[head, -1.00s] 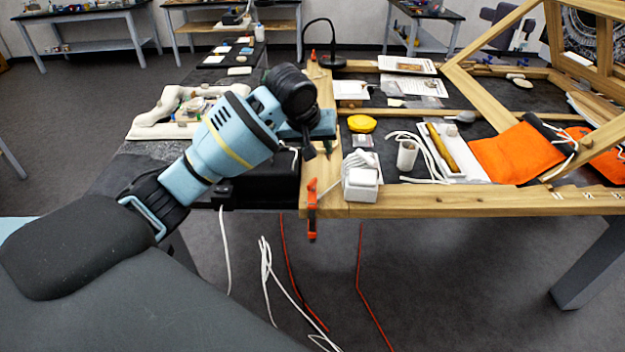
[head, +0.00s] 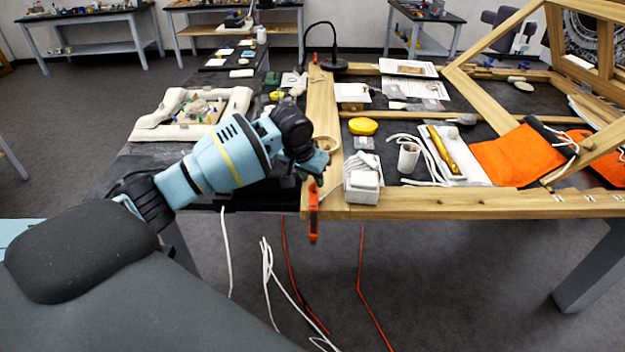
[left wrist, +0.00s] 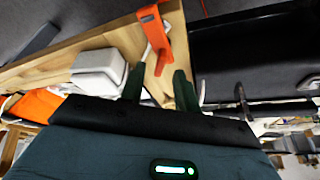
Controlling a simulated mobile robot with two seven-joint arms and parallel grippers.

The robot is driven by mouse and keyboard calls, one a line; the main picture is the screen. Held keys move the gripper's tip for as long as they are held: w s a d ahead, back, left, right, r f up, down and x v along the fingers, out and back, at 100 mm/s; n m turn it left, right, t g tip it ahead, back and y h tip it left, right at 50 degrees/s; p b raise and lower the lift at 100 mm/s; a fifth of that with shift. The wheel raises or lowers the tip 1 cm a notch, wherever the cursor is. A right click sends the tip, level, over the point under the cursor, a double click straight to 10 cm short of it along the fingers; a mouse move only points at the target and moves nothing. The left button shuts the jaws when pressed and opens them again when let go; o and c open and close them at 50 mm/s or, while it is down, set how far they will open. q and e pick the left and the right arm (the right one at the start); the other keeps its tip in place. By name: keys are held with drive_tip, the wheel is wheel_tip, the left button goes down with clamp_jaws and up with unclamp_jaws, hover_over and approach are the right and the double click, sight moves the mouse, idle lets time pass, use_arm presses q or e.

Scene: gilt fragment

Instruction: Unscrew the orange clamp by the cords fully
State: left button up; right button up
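The orange clamp (head: 313,215) is on the near end of the wooden beam and hangs below its front edge, by the white and red cords. It also shows in the left wrist view (left wrist: 152,22), gripping the wood. My left gripper (head: 318,172) is just above and behind the clamp in the head view. In the left wrist view its two dark green fingers (left wrist: 158,82) are spread with a gap between them. The clamp lies beyond the tips, and nothing is held. My right gripper is in neither view.
A white box (head: 362,182) stands on the frame just right of the clamp. White cords (head: 267,262) and red cords (head: 286,258) hang below. A second orange clamp (head: 314,57) is at the beam's far end. An orange cloth (head: 502,155) lies right. Space before the clamp is free.

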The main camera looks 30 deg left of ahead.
use_arm(q)
drive_tip(key=shift+x, duration=0.95)
drive_tip(key=shift+r, duration=0.1)
clamp_jaws()
drive_tip(key=shift+d+n, duration=0.1)
drive_tip(key=shift+n, duration=0.2)
drive_tip(key=n+y, duration=0.1)
drive_tip(key=n, duration=0.1)
drive_tip(key=shift+d+n, duration=0.1)
drive_tip(key=shift+n, duration=0.2)
drive_tip(key=shift+w+n+g+y, duration=0.1)
drive_tip(key=shift+n+g+y, duration=0.35)
drive_tip(key=shift+n, duration=1.05)
drive_tip(key=shift+t+y, duration=0.25)
